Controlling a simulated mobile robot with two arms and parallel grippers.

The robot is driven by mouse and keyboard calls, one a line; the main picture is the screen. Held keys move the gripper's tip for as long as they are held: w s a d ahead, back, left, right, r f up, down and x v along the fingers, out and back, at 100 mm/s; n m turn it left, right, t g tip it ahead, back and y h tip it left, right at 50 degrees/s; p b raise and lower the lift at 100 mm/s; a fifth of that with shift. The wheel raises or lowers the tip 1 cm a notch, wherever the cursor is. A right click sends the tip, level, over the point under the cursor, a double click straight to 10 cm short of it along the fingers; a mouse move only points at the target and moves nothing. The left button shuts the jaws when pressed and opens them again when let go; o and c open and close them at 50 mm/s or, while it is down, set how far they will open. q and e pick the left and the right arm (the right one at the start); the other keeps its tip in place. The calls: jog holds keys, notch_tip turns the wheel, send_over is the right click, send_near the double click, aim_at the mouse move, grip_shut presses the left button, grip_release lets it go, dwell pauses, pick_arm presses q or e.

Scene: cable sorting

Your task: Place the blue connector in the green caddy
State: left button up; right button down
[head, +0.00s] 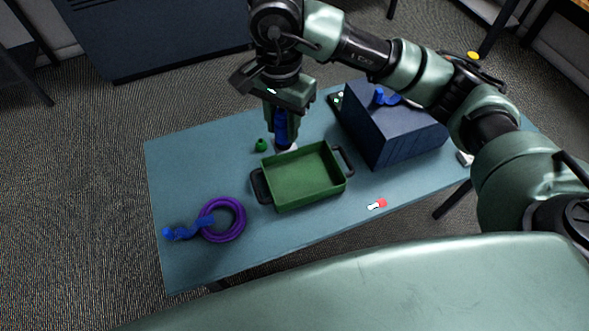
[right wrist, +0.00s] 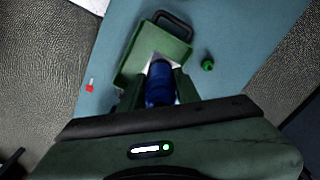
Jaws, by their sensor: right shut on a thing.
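The blue connector (head: 281,126) is upright between the fingers of my right gripper (head: 281,122), with a white piece at its lower end. In the right wrist view the blue connector (right wrist: 160,84) sits between the fingers (right wrist: 160,92). The green caddy (head: 303,178) is an open, empty tray with dark handles on the table. The connector's lower end shows at the caddy's far rim; I cannot tell whether it is over or behind it. The right wrist view shows part of the caddy (right wrist: 140,57) beyond the connector. My left gripper is not in view.
A purple cable ring with a blue piece (head: 222,220) lies on the table's left. A dark blue box (head: 395,132) with a blue item (head: 385,98) on top stands right. A small green piece (head: 261,145) and a red-and-white piece (head: 376,204) lie near the caddy.

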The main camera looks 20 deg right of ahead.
notch_tip(320, 180, down, 17)
jog(key=shift+r+p, duration=0.15)
jog(key=shift+p, duration=1)
jog(key=shift+f, duration=0.4)
jog(key=shift+d, duration=0.1)
jog(key=shift+f, duration=0.2)
jog(key=c, duration=1)
grip_release()
jog(key=shift+c, duration=0.2)
